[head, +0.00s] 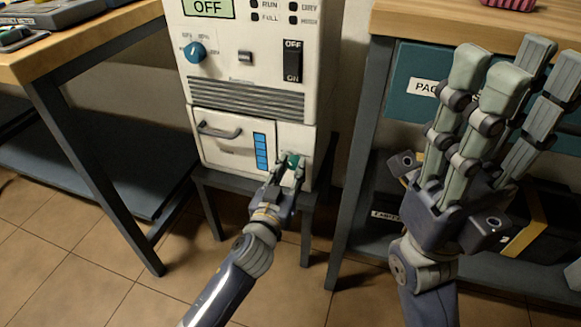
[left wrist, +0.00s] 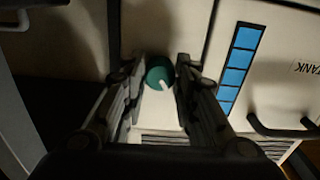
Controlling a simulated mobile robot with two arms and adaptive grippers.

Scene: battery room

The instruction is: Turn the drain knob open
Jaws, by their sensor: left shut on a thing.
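The drain knob (head: 292,160) is a small round green knob low on the right of the white machine (head: 315,85). My left gripper (head: 290,165) reaches up to it and is shut on it, with one finger on each side. In the left wrist view the knob (left wrist: 159,74) sits between the fingertips of my left gripper (left wrist: 158,68). A pale pointer mark on it points down and slightly right in that view. My right gripper (head: 515,75) is raised at the right, open and empty, far from the knob.
A blue level strip (head: 261,151) and a handled tank drawer (head: 222,138) are left of the knob. A blue dial (head: 195,52) and a dark switch (head: 292,62) are above. A table (head: 90,30) stands left, a shelf (head: 400,20) right.

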